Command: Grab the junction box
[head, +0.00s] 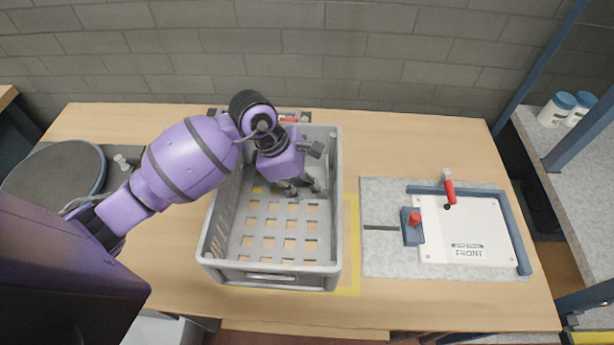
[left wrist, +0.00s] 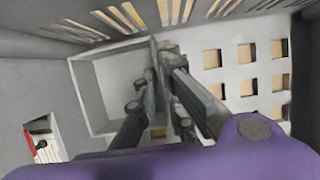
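The junction box (left wrist: 91,95) is a pale, open-topped square box inside the grey crate (head: 275,275). It shows in the left wrist view, left of the fingers; in the head view my arm and gripper hide it. My left gripper (head: 303,189) reaches down into the back of the crate. In the left wrist view its fingers (left wrist: 160,75) straddle the box's right wall, one inside the box and one outside, and look closed on that wall. My right gripper is not in view.
The crate has tall walls and a slotted floor, with its front part empty. To its right, a white panel (head: 465,225) sits in a blue fixture with a red-handled clamp (head: 448,188). A round dark turntable (head: 52,180) is at the left. White bottles (head: 557,110) stand on a side shelf.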

